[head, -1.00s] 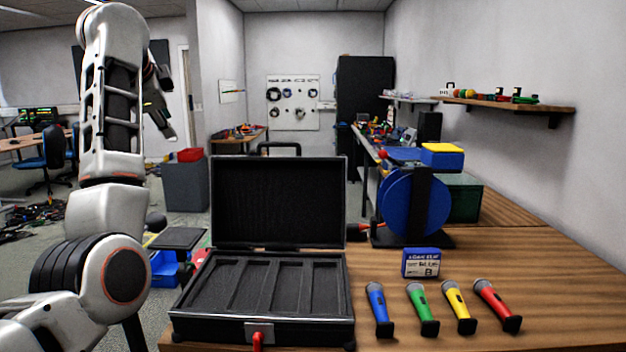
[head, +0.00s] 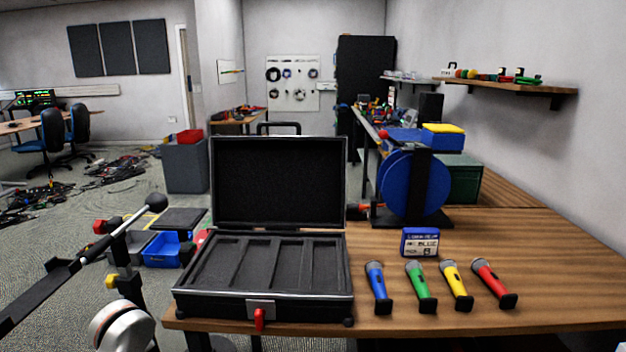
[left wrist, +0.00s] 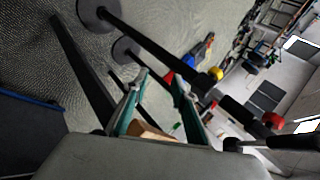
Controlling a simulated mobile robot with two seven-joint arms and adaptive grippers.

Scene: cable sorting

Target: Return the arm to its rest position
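My left arm shows only as a white rounded link (head: 122,328) at the bottom left of the head view; its gripper is outside that view. In the left wrist view my left gripper (left wrist: 160,76) has its two teal fingers spread apart, with no object visibly gripped. Floor and dark stands show beyond the fingers. My right gripper is in neither view.
An open black case (head: 262,305) with empty foam slots sits at the table's left edge. Blue (head: 377,287), green (head: 421,287), yellow (head: 457,285) and red (head: 494,283) microphones lie right of it. A blue reel (head: 414,185) stands behind. A boom stand (head: 110,235) is at left.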

